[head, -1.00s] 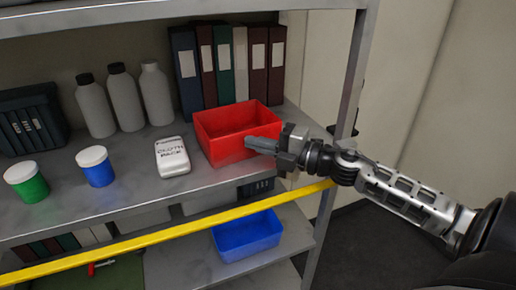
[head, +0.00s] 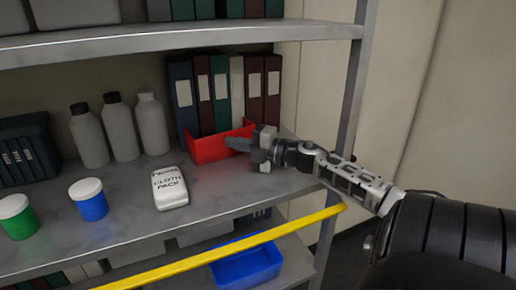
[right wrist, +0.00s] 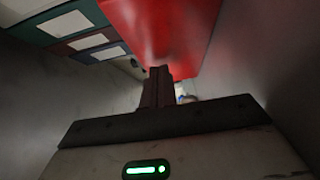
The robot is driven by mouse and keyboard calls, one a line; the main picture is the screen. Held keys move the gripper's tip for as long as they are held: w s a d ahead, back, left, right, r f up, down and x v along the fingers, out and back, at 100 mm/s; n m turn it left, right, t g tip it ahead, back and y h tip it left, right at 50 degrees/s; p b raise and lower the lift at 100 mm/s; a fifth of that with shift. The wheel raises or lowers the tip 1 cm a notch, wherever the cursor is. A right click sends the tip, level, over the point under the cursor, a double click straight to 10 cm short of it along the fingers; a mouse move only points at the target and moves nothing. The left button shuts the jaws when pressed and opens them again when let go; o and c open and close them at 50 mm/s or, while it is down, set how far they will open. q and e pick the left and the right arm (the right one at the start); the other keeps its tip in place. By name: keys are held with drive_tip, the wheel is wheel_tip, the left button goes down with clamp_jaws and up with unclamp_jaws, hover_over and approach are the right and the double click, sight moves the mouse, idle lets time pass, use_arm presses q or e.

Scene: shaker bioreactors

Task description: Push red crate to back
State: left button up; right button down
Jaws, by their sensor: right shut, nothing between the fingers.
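The red crate (head: 215,147) stands on the middle shelf, right up by the row of binders. My right gripper (head: 240,147) is shut and empty, with its fingertips at the crate's front face. It covers the crate's right part in the head view. In the right wrist view the shut fingers (right wrist: 157,85) point at the red crate (right wrist: 165,30), which fills the upper middle; I cannot tell whether they touch it. My left gripper is not in view.
Several binders (head: 222,92) stand behind the crate. A white cloth pack (head: 169,188) lies to its left, with grey bottles (head: 120,128) farther left. A yellow bar (head: 230,249) crosses below the shelf's front edge. A metal post (head: 350,110) stands at the right.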

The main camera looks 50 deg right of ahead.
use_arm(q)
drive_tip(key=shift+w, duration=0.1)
